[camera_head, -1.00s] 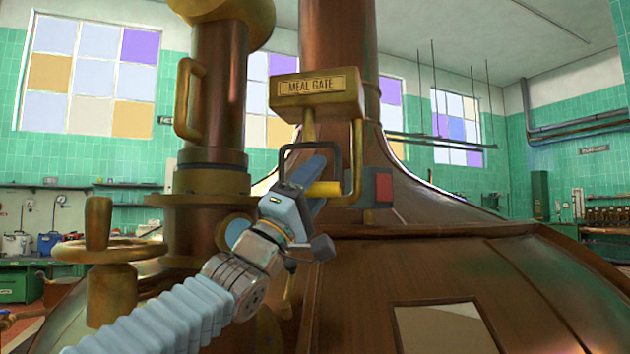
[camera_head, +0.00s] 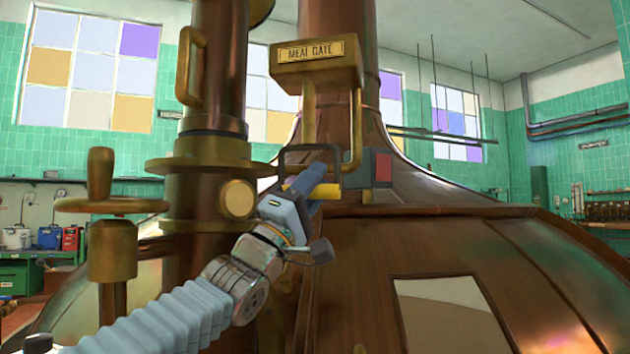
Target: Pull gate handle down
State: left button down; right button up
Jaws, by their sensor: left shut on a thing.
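The brass box (camera_head: 318,68) with a "MEAL GATE" plate stands at upper centre. A brass rod (camera_head: 309,118) and a bent brass arm (camera_head: 356,130) reach down from it. The arm leads to the gate handle, a yellow bar (camera_head: 328,189), well below the box. My left gripper (camera_head: 310,183), with blue fingers, comes up from lower left and is shut on this handle. The fingers and a dark frame on the gripper hide part of the bar. My right gripper is out of view.
A copper pipe (camera_head: 215,90) with brass flange and grip stands just left of my gripper. A brass handwheel (camera_head: 110,205) is further left. The large copper kettle (camera_head: 480,260) fills the right and lies close behind the handle.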

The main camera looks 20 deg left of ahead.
pick_arm(q)
jog(key=shift+w+f, duration=0.1)
jog(key=shift+f, duration=0.7)
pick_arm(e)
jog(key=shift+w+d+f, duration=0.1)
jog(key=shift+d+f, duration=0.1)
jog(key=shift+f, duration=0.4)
pick_arm(q)
jog(key=c, duration=0.9)
grip_release()
jog(key=b+v, duration=0.4)
jog(key=v, duration=1)
jog(key=shift+r+b, duration=0.15)
jog(key=shift+b, duration=0.15)
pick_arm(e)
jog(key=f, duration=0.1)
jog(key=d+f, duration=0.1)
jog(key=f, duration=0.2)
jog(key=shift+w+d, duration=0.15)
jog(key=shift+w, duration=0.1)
